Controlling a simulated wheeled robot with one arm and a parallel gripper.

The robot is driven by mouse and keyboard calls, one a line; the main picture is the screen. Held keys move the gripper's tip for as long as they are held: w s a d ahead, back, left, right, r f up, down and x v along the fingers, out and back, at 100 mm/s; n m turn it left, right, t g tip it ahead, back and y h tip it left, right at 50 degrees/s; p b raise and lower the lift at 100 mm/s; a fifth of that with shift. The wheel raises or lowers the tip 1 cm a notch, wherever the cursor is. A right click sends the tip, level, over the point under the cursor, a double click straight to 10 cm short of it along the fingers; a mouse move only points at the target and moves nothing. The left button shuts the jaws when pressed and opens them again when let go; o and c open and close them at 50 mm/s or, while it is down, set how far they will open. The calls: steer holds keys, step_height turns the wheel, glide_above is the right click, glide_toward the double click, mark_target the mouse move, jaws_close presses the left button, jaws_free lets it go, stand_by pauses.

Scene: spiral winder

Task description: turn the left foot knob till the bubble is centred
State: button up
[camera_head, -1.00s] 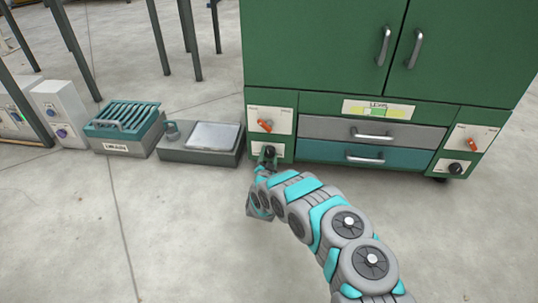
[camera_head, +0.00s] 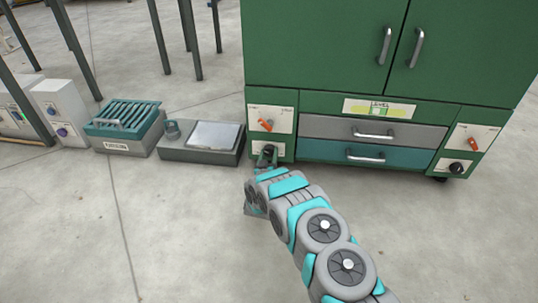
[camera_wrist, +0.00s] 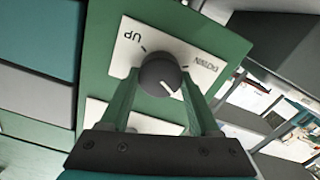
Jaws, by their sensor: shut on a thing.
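The left foot knob (camera_wrist: 158,73) is a dark round knob on a white plate marked UP and DOWN. Its white pointer line points to the lower right in the wrist view. The knob also shows low on the green cabinet's left side in the head view (camera_head: 269,149). My gripper (camera_wrist: 160,84) is shut on the knob, one green finger on each side. In the head view my gripper (camera_head: 266,160) partly covers it. The level (camera_head: 379,109) is a small label with a yellow-green strip above the drawers. The bubble's exact place is too small to tell.
An orange switch (camera_head: 265,125) sits just above the knob. The right foot knob (camera_head: 456,168) is at the cabinet's lower right. A grey platform (camera_head: 200,156) and a teal-topped box (camera_head: 114,146) stand to the left. The floor in front is clear.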

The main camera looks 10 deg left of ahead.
steer(key=shift+n, duration=0.8)
steer(key=o, duration=1.4)
steer(key=shift+c, duration=0.2)
steer(key=s+p, duration=0.1)
steer(key=s, duration=0.6)
steer(key=shift+s+a, duration=0.15)
steer(key=shift+s, duration=0.25)
steer(key=shift+w, duration=0.1)
